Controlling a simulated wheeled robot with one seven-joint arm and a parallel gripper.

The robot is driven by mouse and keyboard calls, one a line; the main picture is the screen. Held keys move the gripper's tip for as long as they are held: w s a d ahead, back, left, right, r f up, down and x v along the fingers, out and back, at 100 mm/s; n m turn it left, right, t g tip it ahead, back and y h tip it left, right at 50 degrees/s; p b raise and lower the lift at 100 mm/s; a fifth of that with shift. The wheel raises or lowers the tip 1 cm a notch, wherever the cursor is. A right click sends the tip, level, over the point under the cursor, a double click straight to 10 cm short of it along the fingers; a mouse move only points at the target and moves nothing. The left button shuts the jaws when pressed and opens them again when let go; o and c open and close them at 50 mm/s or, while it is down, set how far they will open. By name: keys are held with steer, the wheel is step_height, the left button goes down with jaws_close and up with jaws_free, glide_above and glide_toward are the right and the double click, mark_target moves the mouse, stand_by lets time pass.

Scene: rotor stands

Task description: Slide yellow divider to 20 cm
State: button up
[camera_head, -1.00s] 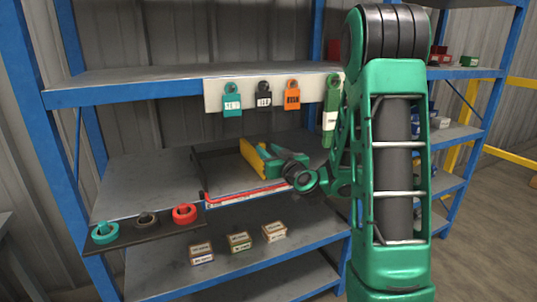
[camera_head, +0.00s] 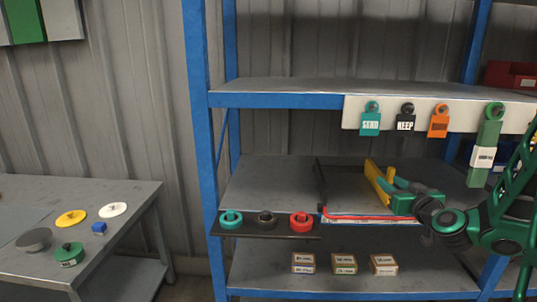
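The yellow divider (camera_head: 379,184) stands upright in a dark tray (camera_head: 322,186) on the middle shelf of the blue rack. A red-edged strip with a pale scale (camera_head: 365,219) runs along the tray's front; its marks are too small to read. My green gripper (camera_head: 393,187) is at the divider's right side, at or very near its face. Its fingertips are partly hidden, so I cannot tell if they grip the divider or only rest beside it.
Teal, dark and red rings (camera_head: 301,221) sit on a ledge left of the tray. Small boxes (camera_head: 344,264) stand on the lower shelf. Tags (camera_head: 370,122) hang from a white board (camera_head: 461,118) above. A grey table (camera_head: 130,198) with coloured discs is at left.

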steer(key=s+a+f+n+g+y, duration=0.1)
steer(key=s+a+f+g, duration=0.1)
steer(key=s+f+g, duration=0.35)
steer(key=s+a+f+g, duration=0.2)
steer(key=s+g, duration=0.1)
steer(key=s, duration=0.5)
steer(key=s+d+m+g, duration=0.2)
steer(key=s+m+g, duration=0.1)
steer(key=s, duration=1)
steer(key=s+d+m+g, duration=0.1)
steer(key=s+m+g, duration=0.3)
steer(key=s, duration=0.8)
steer(key=shift+s+d+r+m+g+h, duration=0.3)
steer(key=shift+s+d+r+g+h, duration=0.1)
steer(key=shift+g, duration=0.45)
steer(key=shift+w+f, duration=0.1)
steer(key=shift+w+f, duration=0.2)
steer(key=shift+w, duration=0.3)
